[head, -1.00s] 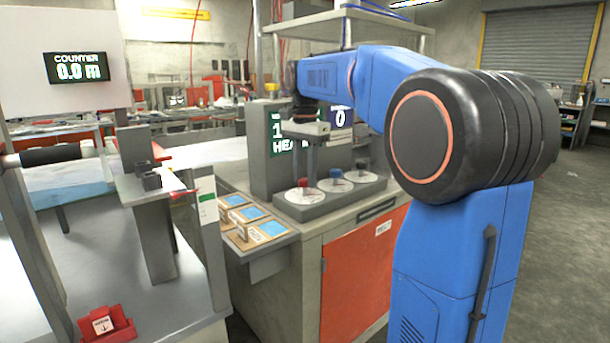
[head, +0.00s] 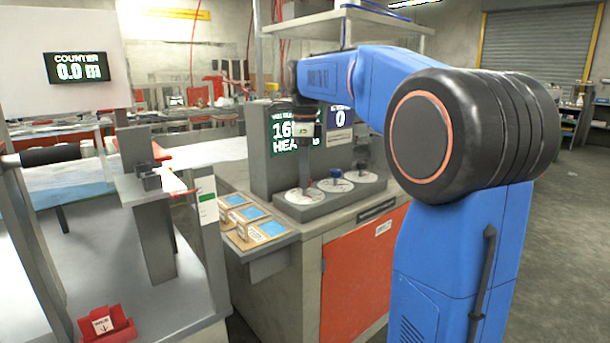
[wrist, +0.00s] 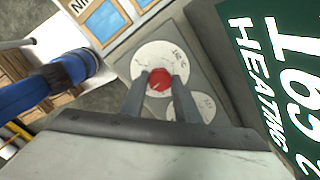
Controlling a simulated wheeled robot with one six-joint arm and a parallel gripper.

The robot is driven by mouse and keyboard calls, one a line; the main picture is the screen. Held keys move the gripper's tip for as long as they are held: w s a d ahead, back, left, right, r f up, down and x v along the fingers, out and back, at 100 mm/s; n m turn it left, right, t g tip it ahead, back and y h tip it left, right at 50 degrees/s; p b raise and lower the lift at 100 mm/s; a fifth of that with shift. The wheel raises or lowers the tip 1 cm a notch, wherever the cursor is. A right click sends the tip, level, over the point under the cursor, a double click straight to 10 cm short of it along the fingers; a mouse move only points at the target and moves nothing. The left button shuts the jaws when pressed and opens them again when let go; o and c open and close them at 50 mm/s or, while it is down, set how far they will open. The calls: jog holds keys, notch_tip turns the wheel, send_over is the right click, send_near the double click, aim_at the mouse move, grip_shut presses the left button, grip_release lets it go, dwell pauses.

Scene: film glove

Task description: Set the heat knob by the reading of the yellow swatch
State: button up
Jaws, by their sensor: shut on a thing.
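The red knob (wrist: 159,80) sits on a white dial (wrist: 146,60) in the wrist view, between the two fingers of my gripper (wrist: 160,93), which is shut on it. In the head view my gripper (head: 304,175) points down over the leftmost dial (head: 302,195) and hides the knob. A green display (wrist: 285,75) reads about 165 and HEATING; it also shows in the head view (head: 282,145), partly covered by my gripper. I see no yellow swatch; the swatches (head: 251,213) on the side shelf look blue.
A blue knob (head: 336,173) and another knob (head: 362,168) stand on dials to the right on the same grey block. A purple display (head: 341,117) reads 0. A counter (head: 78,67) reads 0.0 m. A red holder (head: 107,326) stands at lower left.

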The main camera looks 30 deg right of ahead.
jog(key=shift+m, duration=2)
jog(key=o, duration=1)
jog(key=shift+o, duration=0.2)
notch_tip(320, 180, up, 17)
jog(key=shift+r, duration=0.2)
